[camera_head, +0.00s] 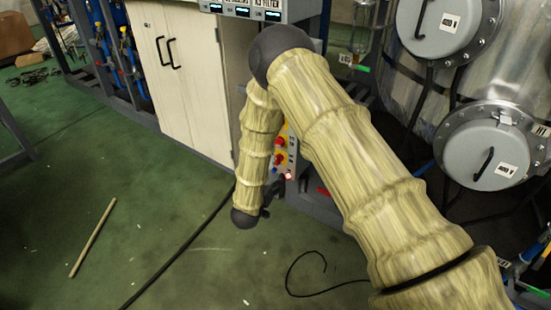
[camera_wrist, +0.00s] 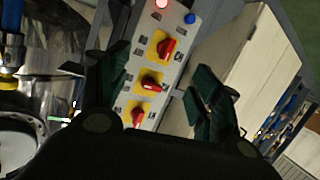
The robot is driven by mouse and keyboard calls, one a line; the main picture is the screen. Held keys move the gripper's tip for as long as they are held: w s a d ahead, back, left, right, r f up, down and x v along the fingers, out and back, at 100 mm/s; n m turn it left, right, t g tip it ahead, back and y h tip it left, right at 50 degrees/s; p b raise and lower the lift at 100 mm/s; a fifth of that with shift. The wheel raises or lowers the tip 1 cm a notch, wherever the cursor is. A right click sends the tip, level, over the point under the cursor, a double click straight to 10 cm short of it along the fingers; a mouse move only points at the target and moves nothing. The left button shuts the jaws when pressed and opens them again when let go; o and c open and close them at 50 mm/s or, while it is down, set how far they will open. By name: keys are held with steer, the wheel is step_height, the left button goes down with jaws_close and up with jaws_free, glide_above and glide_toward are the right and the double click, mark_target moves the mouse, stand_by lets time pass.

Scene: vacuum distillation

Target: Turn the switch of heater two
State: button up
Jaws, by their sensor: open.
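The switch panel (camera_wrist: 178,62) is a light-grey plate in the wrist view with three red rotary switches on yellow plates: an upper one (camera_wrist: 167,47), a middle one (camera_wrist: 151,84) and a lower one (camera_wrist: 137,114). The labels are too small to read, so I cannot tell which is heater two. In the head view, red switches (camera_head: 280,158) show between my arm links. My gripper (camera_wrist: 157,86) is open and empty, its dark fingers to either side of the panel in the picture. No finger visibly touches a switch. In the head view it is mostly hidden behind my forearm.
A red lamp (camera_wrist: 162,4) and a blue button (camera_wrist: 190,18) sit at the panel's end. A pale cabinet (camera_head: 180,70) stands left of the panel, a large steel vessel (camera_head: 400,95) right. A black cable (camera_head: 180,252) and a stick (camera_head: 93,237) lie on the green floor.

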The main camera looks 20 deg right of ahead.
mark_target(279, 142)
steer(key=w+a+r+m+g+h+b, duration=0.1)
steer(key=w+a+r+m+h+b, duration=0.1)
steer(key=w+r+m+h+b, duration=0.4)
steer(key=w+d+f+n+b, duration=0.1)
steer(key=w+d+b, duration=0.3)
steer(key=w+d, duration=0.3)
steer(key=shift+x, duration=0.8)
steer(key=shift+s+d+f, duration=0.1)
steer(key=shift+s, duration=0.05)
steer(key=shift+c, duration=0.3)
steer(key=c, duration=1)
